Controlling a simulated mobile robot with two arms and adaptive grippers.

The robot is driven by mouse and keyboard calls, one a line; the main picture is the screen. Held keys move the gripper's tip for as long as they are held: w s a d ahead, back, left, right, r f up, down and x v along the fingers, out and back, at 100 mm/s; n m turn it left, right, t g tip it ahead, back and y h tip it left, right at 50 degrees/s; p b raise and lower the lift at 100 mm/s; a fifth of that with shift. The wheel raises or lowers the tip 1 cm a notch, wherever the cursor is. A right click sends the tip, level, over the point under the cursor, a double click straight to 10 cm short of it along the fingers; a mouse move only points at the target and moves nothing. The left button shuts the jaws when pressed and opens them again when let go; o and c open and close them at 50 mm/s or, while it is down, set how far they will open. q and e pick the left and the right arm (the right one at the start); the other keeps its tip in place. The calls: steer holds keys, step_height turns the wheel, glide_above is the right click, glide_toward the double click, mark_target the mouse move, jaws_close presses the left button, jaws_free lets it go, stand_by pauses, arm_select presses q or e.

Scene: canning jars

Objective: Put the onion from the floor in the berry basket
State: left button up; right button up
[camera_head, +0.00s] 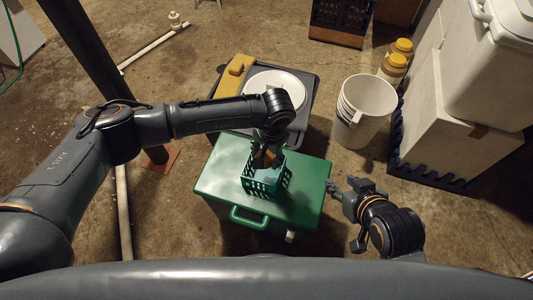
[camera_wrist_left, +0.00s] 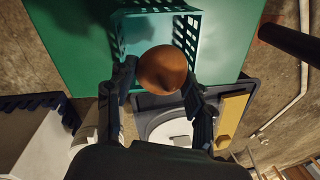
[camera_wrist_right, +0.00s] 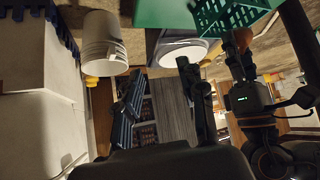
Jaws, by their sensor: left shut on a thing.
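The round brown onion (camera_wrist_left: 162,70) is between the fingers of my left gripper (camera_wrist_left: 160,78), which is shut on it. In the head view my left gripper (camera_head: 267,150) points down at the teal berry basket (camera_head: 262,188), with the onion (camera_head: 264,160) at the basket's rim level. The basket, with slotted walls, stands upright on a green lid; it also shows in the left wrist view (camera_wrist_left: 150,30). Whether the onion touches the basket is unclear. My right gripper (camera_wrist_right: 160,75) is open and empty, right of the green lid.
The green-lidded box (camera_head: 215,180) has a front handle. Behind it is a dark bin (camera_head: 308,95) with a white round dish (camera_head: 275,85). A white bucket (camera_head: 365,105) and stacked white coolers (camera_head: 445,120) stand right. A dark post (camera_head: 90,45) rises left.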

mark_target(267, 163)
arm_select(q)
steer(key=shift+f+b, duration=0.6)
steer(key=shift+f, duration=0.25)
steer(key=shift+f+b, duration=0.3)
steer(key=shift+b, duration=0.3)
steer(key=shift+f+b, duration=0.3)
steer(key=shift+f, duration=0.05)
arm_select(e)
steer(key=w+a+r+t+y, duration=0.1)
steer(key=w+a+r+t, duration=0.1)
steer(key=r, duration=0.4)
steer(key=w+a+r+t+y, duration=0.1)
steer(key=w+r+t, duration=0.4)
steer(key=r+t, duration=0.1)
steer(key=shift+w+a+r+n+t, duration=0.15)
steer(key=shift+w+a+n+t, duration=0.15)
steer(key=shift+a+t, duration=0.1)
arm_select(q)
steer(key=shift+f, duration=0.2)
arm_select(e)
steer(key=shift+a+r+t+y, duration=0.1)
steer(key=shift+r+t+y, duration=0.25)
steer(key=shift+r, duration=0.25)
